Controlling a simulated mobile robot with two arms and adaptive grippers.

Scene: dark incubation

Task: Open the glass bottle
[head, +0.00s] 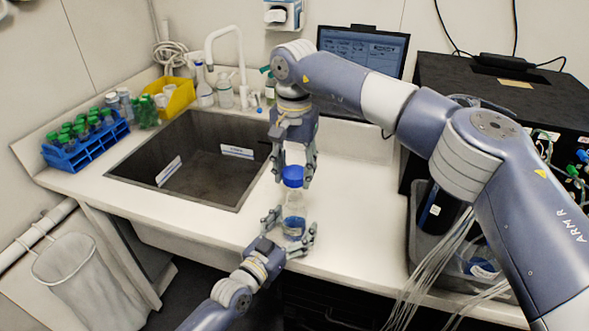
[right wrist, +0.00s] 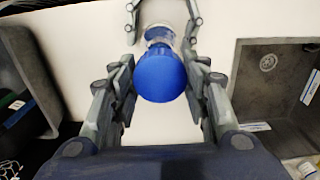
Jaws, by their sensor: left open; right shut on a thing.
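The clear glass bottle (head: 293,209) stands upright near the front edge of the white counter, with blue at its bottom. Its blue cap (head: 292,174) is at the top; I cannot tell whether it is loose on the neck. My right gripper (head: 293,179) comes from above and is shut on the cap. In the right wrist view, the cap (right wrist: 160,79) sits between the fingers and hides part of the bottle (right wrist: 159,34). My left gripper (head: 290,228) is open, with its fingers on either side of the lower bottle.
A dark sink (head: 190,165) lies to the left, with a blue rack (head: 88,150) of green-capped tubes beyond it. Several small bottles stand by the tap (head: 224,45). A monitor (head: 362,52) and a black box (head: 480,95) stand at the back right.

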